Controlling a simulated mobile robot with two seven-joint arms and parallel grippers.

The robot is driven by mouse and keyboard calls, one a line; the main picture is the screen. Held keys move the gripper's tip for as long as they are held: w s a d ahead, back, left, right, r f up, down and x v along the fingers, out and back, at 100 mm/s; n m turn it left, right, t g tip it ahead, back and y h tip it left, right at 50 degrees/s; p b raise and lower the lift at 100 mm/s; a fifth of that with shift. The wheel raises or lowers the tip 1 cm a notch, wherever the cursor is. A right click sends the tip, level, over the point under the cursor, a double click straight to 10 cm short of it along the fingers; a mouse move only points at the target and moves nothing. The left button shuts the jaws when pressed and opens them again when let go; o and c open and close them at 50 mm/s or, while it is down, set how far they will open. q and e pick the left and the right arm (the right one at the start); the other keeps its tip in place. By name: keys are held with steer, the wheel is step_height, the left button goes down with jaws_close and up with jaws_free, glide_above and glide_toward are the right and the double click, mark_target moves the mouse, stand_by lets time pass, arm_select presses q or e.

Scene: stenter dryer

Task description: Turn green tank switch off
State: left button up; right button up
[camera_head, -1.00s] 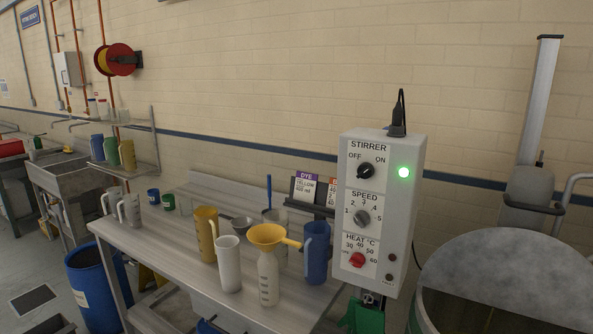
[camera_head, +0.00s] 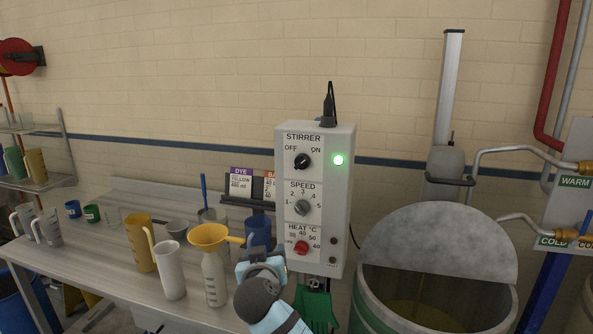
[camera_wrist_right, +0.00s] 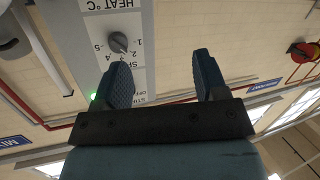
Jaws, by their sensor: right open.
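The grey-white STIRRER control box (camera_head: 340,215) stands beside the green tank (camera_head: 375,310). Its top black OFF/ON knob (camera_head: 302,161) appears turned toward ON, and the green lamp (camera_head: 338,160) is lit. Below are the grey SPEED knob (camera_head: 302,207) and the red HEAT knob (camera_head: 301,247). My right gripper (camera_head: 262,266) is low, in front of the box and left of the HEAT knob. In the right wrist view the gripper (camera_wrist_right: 160,75) is open and empty, with the inverted box panel (camera_wrist_right: 138,20) beyond; its left finger covers part of the STIRRER section. My left gripper is out of view.
A bench (camera_head: 105,275) on the left holds a yellow funnel on a bottle (camera_head: 214,280), a white jug (camera_head: 170,272), a yellow jug (camera_head: 139,243) and a blue jug (camera_head: 257,232) near my gripper. Pipes with taps (camera_head: 562,235) stand right of the tank.

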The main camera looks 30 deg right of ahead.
mark_target(299, 163)
steer(key=d+r+m+g+h, duration=0.3)
steer(key=r+m+h, duration=0.4)
steer(key=r, duration=1)
steer(key=shift+m+y, duration=0.3)
steer(key=shift+y, duration=0.3)
steer(key=p+x, duration=0.4)
steer(key=x, duration=0.9)
steer(key=shift+s+r+p, duration=0.1)
steer(key=shift+r+p, duration=0.05)
steer(key=shift+p, duration=0.25)
steer(key=shift+w+d, duration=0.25)
steer(key=shift+d, duration=0.15)
steer(key=c, duration=0.7)
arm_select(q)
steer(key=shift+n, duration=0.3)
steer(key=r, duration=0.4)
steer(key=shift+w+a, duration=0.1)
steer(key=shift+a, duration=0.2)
arm_select(e)
steer(key=shift+c, duration=1.1)
